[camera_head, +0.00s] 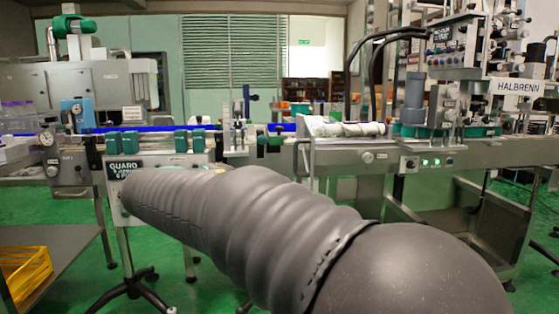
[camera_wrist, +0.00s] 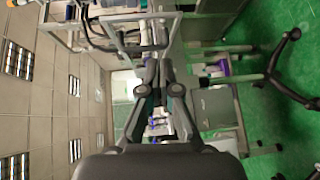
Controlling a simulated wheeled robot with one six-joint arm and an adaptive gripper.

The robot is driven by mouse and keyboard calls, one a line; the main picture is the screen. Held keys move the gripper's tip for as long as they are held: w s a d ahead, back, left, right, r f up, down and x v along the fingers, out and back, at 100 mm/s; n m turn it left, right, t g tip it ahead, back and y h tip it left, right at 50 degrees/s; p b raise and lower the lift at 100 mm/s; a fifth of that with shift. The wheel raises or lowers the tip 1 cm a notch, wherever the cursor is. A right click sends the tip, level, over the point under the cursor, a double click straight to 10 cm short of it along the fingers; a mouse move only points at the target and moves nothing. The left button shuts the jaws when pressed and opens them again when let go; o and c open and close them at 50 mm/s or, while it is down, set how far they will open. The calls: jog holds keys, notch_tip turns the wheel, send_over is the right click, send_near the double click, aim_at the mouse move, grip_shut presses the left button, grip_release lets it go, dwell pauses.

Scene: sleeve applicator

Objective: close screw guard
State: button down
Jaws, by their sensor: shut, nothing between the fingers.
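The screw guard cannot be told apart surely. A pale, ribbed, screw-like part (camera_head: 362,129) lies on the machine deck right of centre, beside a pale slanted plate (camera_head: 318,126); whether that plate is the guard is unclear. A dark label reading "GUARD" (camera_head: 124,169) is on a panel at the left, just above the far end of my arm. My gripper is hidden behind my arm in the head view. In the wrist view my gripper (camera_wrist: 159,68) is shut and empty, its fingertips together in front of blurred machinery.
A conveyor with a blue strip (camera_head: 110,130) and green blocks (camera_head: 181,141) runs behind my arm. A grey tower (camera_head: 413,95) and a HALBRENN sign (camera_head: 516,88) stand at right. A grey bench (camera_head: 55,238) and yellow crate (camera_head: 26,270) are at lower left. Green floor shows between.

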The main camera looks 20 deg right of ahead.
jog(key=w+d+r+h, duration=0.1)
jog(key=w+d+r, duration=0.1)
jog(key=d, duration=0.9)
jog(key=shift+w+r+t+p, duration=0.15)
jog(key=shift+w+t+p, duration=0.2)
jog(key=shift+w, duration=0.4)
jog(key=shift+d, duration=0.1)
